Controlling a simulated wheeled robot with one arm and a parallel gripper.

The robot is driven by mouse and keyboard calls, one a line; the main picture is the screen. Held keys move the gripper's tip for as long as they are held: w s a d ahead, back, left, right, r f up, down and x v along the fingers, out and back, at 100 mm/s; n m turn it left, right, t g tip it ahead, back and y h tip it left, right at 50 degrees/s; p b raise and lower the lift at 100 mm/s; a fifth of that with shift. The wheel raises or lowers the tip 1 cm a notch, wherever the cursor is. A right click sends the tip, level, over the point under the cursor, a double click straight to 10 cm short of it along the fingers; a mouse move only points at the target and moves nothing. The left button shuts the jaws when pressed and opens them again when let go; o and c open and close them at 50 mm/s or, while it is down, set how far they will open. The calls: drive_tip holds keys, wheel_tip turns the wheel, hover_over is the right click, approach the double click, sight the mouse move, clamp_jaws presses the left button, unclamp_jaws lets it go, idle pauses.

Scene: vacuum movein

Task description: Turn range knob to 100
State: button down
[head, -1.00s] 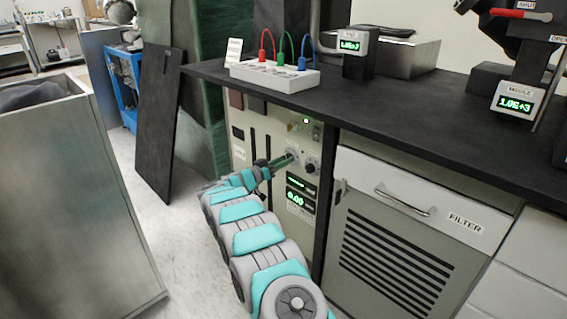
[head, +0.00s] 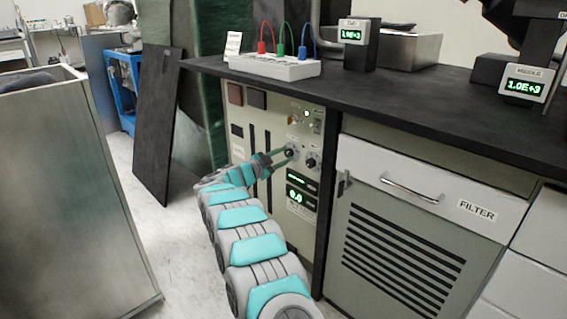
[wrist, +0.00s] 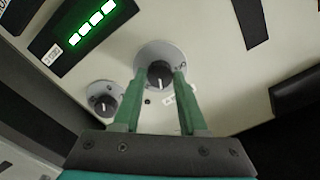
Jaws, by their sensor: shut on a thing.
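A beige control panel (head: 240,118) under the black bench holds two small dark round knobs on light dials. My gripper (head: 284,154) reaches the left knob (head: 290,152) in the head view. In the wrist view my two green fingers (wrist: 159,82) are shut on that knob (wrist: 160,72), one on each side. Its white pointer line points roughly toward my gripper's palm. The other knob (head: 312,161) is free beside it, and also shows in the wrist view (wrist: 103,98). The dial labels are too small or blurred to read. A green display (head: 297,197) below reads 0.0.
A black bench top (head: 430,110) overhangs the panel. A white box (head: 275,68) with red, green and blue cables stands on it. A drawer front marked FILTER (head: 440,190) is to the right. A metal cabinet (head: 70,190) stands at left; some floor is clear between.

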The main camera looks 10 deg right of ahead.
drive_tip(key=m+b, duration=0.4)
drive_tip(key=m, duration=0.1)
drive_tip(key=shift+f+b, duration=0.25)
drive_tip(key=shift+b, duration=0.05)
drive_tip(key=shift+r+m+b, duration=0.1)
drive_tip(key=shift+m+b, duration=0.9)
drive_tip(key=shift+m, duration=0.4)
drive_tip(key=shift+c, duration=2.2)
unclamp_jaws()
drive_tip(key=shift+r, duration=0.1)
drive_tip(key=shift+a, duration=0.1)
drive_tip(key=v, duration=0.7)
drive_tip(key=shift+s+a, duration=0.2)
drive_tip(key=shift+s, duration=0.05)
